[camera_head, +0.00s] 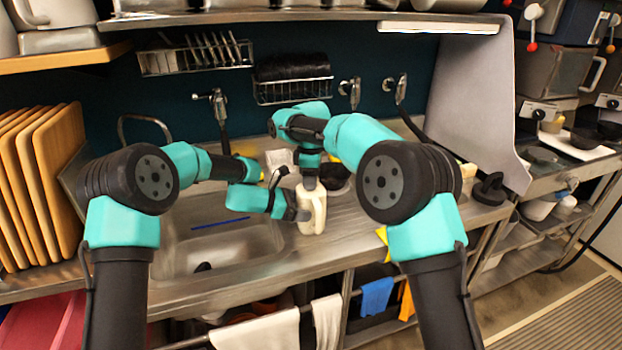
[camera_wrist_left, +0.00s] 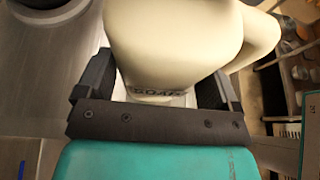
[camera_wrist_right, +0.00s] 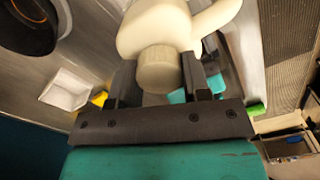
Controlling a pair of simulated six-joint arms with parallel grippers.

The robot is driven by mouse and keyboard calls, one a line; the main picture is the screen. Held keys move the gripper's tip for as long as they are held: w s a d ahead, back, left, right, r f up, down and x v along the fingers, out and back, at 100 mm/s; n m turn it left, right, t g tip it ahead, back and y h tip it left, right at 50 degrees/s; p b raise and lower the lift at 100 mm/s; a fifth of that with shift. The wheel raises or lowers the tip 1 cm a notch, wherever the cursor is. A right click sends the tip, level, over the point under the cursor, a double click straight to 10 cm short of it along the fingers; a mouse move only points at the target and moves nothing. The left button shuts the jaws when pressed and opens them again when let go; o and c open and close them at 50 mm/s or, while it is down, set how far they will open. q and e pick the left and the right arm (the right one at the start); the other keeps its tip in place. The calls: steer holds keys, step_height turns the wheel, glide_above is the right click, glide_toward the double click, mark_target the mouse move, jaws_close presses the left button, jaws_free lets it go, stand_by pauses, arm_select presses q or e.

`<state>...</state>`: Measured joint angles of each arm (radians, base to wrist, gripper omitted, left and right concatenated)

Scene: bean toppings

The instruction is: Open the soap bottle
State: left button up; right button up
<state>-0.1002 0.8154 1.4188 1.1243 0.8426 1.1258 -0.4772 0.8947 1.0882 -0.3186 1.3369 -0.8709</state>
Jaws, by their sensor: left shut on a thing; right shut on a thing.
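The cream soap bottle (camera_head: 312,212) stands upright on the metal counter just right of the sink. It has a side handle, and dark lettering shows low on it in the left wrist view (camera_wrist_left: 175,45). My left gripper (camera_head: 298,213) is shut around the bottle's body from the left side. My right gripper (camera_head: 310,184) comes from above and is shut on the bottle's round cap (camera_wrist_right: 158,68). The cap sits at the top of the bottle (camera_wrist_right: 155,25) between the fingers; I cannot tell whether it is loosened.
The sink basin (camera_head: 220,245) lies left of the bottle. A dark round bowl (camera_head: 336,177) and a small white container (camera_wrist_right: 66,89) are close behind. A black object (camera_head: 490,189) stands at the counter's right. Wooden boards (camera_head: 40,180) stand far left. Towels hang below the front edge.

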steer(key=n, duration=0.8)
steer(key=shift+r, duration=1.2)
stand_by(0.6)
steer(key=shift+r, duration=1.95)
arm_select(q)
steer(key=o, duration=1.5)
